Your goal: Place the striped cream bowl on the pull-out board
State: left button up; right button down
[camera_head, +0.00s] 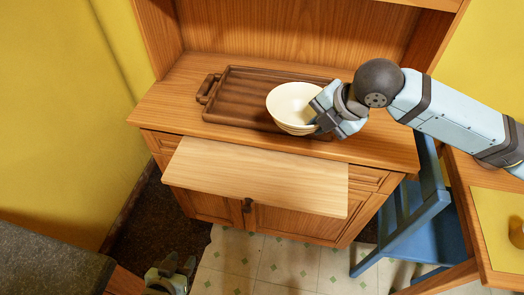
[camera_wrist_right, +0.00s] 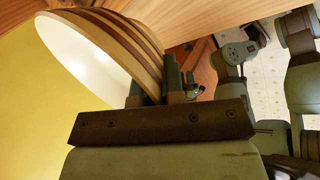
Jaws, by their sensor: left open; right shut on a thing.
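The striped cream bowl (camera_head: 290,102) is upright over the right part of a brown tray; I cannot tell whether it touches the tray. In the right wrist view the bowl (camera_wrist_right: 135,38) shows brown and cream bands outside and a pale inside. My right gripper (camera_head: 318,112) is shut on the bowl's right-hand wall; its fingers also show in the right wrist view (camera_wrist_right: 168,82). The pull-out board (camera_head: 255,180) is pale wood, extended from the cabinet front, and bare. My left gripper (camera_head: 179,265) is open and empty, low at the bottom edge, apart from the board.
The handled tray (camera_head: 228,92) lies on the wooden cabinet top (camera_head: 165,105). A blue chair (camera_head: 415,220) and a wooden table (camera_head: 468,200) with a yellow mat stand at the right. A dark counter (camera_head: 50,265) fills the lower left. Tiled floor is open in front.

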aim_at(298, 178)
jog(key=shift+w+a+r+n+y, duration=0.15)
jog(key=shift+n+y, duration=0.15)
jog(key=shift+n, duration=0.3)
jog(key=shift+g, duration=0.3)
notch_tip(298, 178, down, 20)
jog(key=shift+r+b, duration=0.15)
jog(key=shift+b, duration=0.5)
jog(key=c, duration=1.2)
grip_release()
jog(key=v, duration=1.2)
jog(key=shift+p, duration=0.35)
